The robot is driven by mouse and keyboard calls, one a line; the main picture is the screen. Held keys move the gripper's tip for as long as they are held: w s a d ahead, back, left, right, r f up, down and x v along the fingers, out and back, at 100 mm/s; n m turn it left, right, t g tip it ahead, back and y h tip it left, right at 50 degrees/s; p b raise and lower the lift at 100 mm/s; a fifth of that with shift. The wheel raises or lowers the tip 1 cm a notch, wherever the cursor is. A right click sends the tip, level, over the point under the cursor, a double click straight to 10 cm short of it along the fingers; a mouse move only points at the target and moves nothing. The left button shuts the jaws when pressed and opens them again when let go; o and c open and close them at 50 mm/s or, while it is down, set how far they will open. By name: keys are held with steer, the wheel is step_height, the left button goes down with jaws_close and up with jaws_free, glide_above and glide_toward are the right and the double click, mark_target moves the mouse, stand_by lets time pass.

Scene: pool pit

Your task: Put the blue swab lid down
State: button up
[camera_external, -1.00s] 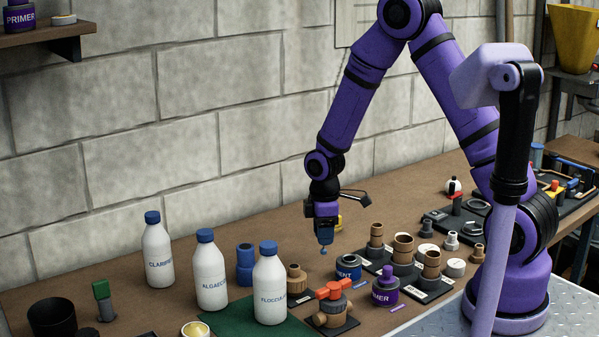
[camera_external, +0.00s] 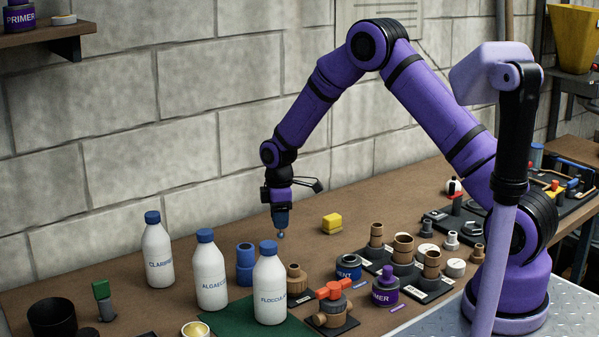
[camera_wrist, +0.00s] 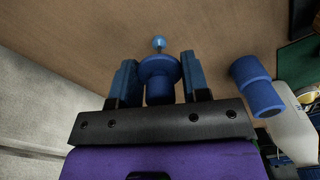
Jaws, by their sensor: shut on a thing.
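The blue swab lid (camera_wrist: 160,68) is a round blue cap with a thin stem and a small ball at its end. My gripper (camera_wrist: 154,82) is shut on it in the wrist view, one finger on each side, with the stem pointing away from the palm. In the external view my gripper (camera_external: 281,222) hangs above the bench behind the white bottles, and the swab's ball end (camera_external: 281,236) shows just below the fingers. The lid is held in the air, apart from the bench. Most of the lid is hidden by the fingers in the external view.
White blue-capped bottles (camera_external: 269,290) stand at the front left. A blue coupling (camera_external: 245,265) is behind them, also in the wrist view (camera_wrist: 257,86). Bare bench (camera_external: 205,222) extends along the wall.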

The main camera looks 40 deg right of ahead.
steer(key=shift+f, duration=1.7)
steer(key=shift+f, duration=0.1)
steer(key=o, duration=0.9)
steer(key=shift+f, duration=0.1)
step_height(320, 180, up, 13)
steer(key=shift+d+f, duration=0.1)
steer(key=shift+d, duration=0.05)
steer(key=s+d+r+m+t, duration=0.1)
steer(key=s+d+r+m, duration=0.25)
steer(key=s+r, duration=0.7)
steer(key=s+d+r+m+t, duration=0.2)
steer(key=s+d+r+m, duration=0.15)
steer(key=s+r, duration=0.7)
steer(key=s+d+r+m+t, duration=0.1)
steer(key=s+d+r+m, duration=0.1)
steer(key=s, duration=0.9)
steer(key=s+d+r+m+t, duration=0.1)
steer(key=s+d+r+m, duration=0.1)
steer(key=s, duration=0.9)
steer(key=shift+s+d+r+m, duration=0.25)
steer(key=shift+d+r+m, duration=0.15)
steer(key=shift+r+m, duration=0.4)
